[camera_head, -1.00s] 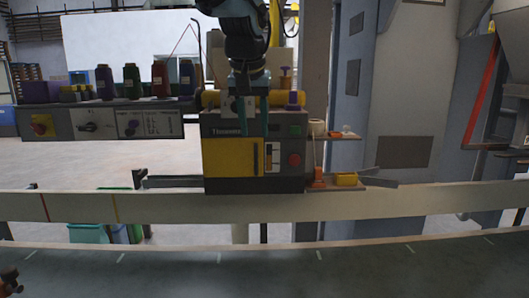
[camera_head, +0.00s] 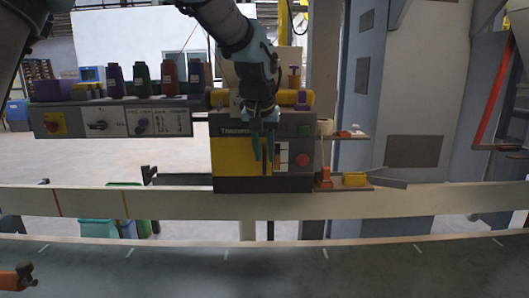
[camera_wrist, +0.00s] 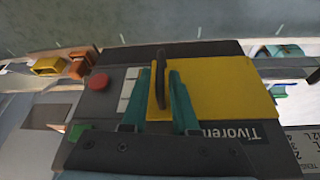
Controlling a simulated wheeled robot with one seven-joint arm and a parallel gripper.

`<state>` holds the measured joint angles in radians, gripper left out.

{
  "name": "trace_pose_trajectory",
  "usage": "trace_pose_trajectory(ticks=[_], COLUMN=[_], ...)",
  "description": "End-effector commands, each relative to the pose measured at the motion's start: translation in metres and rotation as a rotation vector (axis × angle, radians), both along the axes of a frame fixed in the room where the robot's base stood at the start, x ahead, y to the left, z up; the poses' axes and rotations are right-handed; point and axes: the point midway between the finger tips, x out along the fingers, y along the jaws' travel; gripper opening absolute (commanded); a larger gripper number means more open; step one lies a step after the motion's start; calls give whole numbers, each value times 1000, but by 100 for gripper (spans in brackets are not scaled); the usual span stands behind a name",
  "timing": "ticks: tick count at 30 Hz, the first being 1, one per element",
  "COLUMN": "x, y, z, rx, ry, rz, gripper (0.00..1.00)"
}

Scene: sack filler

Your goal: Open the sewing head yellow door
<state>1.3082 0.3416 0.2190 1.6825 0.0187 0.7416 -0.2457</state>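The sewing head (camera_head: 290,185) is a dark box with a yellow door (camera_head: 235,157) on its front left. The door looks shut, flush with the front. In the wrist view the yellow door (camera_wrist: 225,90) shows upside down, with a dark upright bar handle (camera_wrist: 160,68) near its edge. My gripper (camera_head: 263,158) is in front of the door's right edge. In the wrist view my gripper (camera_wrist: 161,82) is open, its two teal fingers on either side of the handle with a small gap. Whether the fingertips touch the door cannot be told.
A red button (camera_head: 303,160) and a green button (camera_head: 304,131) sit right of the door. A control panel (camera_head: 110,120) with thread spools stands at left. A small shelf (camera_head: 345,187) with orange and yellow parts is at right. A pale rail (camera_head: 400,200) runs below.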

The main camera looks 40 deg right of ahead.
Motion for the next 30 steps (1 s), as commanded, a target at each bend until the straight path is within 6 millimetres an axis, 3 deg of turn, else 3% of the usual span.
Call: trace_pose_trajectory(ticks=[7, 30], x=[0, 0], y=[0, 0], z=[0, 1], rx=[0, -1], ry=[0, 0], rz=[0, -1], gripper=[0, 0])
